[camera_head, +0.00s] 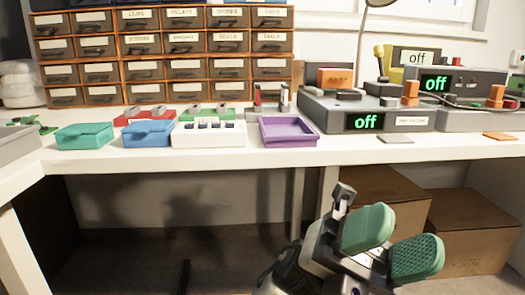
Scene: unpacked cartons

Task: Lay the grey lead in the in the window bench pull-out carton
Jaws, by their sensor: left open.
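My left gripper (393,243) is in the lower right of the head view, in front of and below the bench edge. Its two green-padded fingers are apart with nothing between them. Two brown cartons stand on the floor under the bench: one (385,187) partly hidden behind the gripper, and one (485,232) to its right. They look closed, and I cannot tell which is the pull-out carton. I cannot make out a grey lead. My right gripper is not in view.
The white bench (240,158) holds a purple tray (288,131), a teal box (85,135), a blue box (148,133) and grey devices (365,112) reading "off". A drawer cabinet (165,55) stands behind. The floor under the bench's middle looks mostly clear.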

